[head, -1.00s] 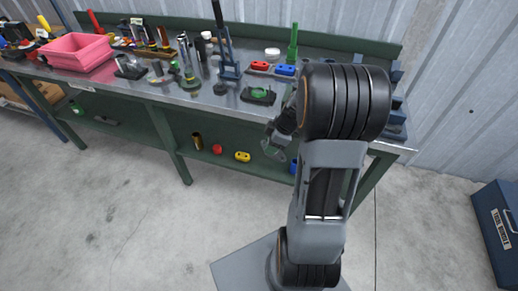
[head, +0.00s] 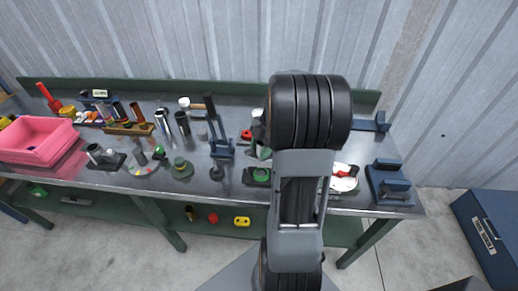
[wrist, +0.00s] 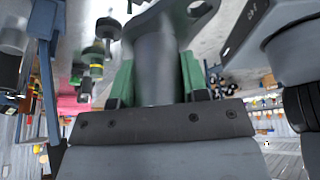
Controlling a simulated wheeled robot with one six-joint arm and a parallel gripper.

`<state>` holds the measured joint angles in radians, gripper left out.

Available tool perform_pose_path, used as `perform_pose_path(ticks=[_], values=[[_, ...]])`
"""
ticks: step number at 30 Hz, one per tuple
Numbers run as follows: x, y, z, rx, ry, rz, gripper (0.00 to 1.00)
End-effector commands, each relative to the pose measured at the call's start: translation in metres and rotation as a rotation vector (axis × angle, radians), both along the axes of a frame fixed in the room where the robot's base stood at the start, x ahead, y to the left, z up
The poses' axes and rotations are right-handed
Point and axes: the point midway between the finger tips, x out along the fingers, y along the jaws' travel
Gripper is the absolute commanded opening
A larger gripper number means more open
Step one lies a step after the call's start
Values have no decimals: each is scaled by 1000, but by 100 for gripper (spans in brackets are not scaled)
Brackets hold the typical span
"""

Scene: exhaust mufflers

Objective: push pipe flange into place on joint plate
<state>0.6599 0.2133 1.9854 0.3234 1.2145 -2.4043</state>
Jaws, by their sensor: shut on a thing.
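My gripper (wrist: 155,85) has green fingers shut on a grey pipe (wrist: 158,62) in the wrist view. In the head view my arm hides most of the gripper; a bit of green and grey (head: 263,151) shows at the arm's left. Just below it, a dark plate with a green round part (head: 250,176) lies on the bench and may be the joint plate. I cannot tell whether the flange touches anything.
A red and white item (head: 345,175) lies right of my arm. A blue toolbox (head: 490,230) stands at the right.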

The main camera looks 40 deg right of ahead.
Motion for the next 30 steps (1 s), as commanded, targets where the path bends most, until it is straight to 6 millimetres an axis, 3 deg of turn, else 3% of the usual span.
perform_pose_path(ticks=[21,30], values=[[0,1,0,4,0,5,11],[0,1,-21,4,0,5,11]])
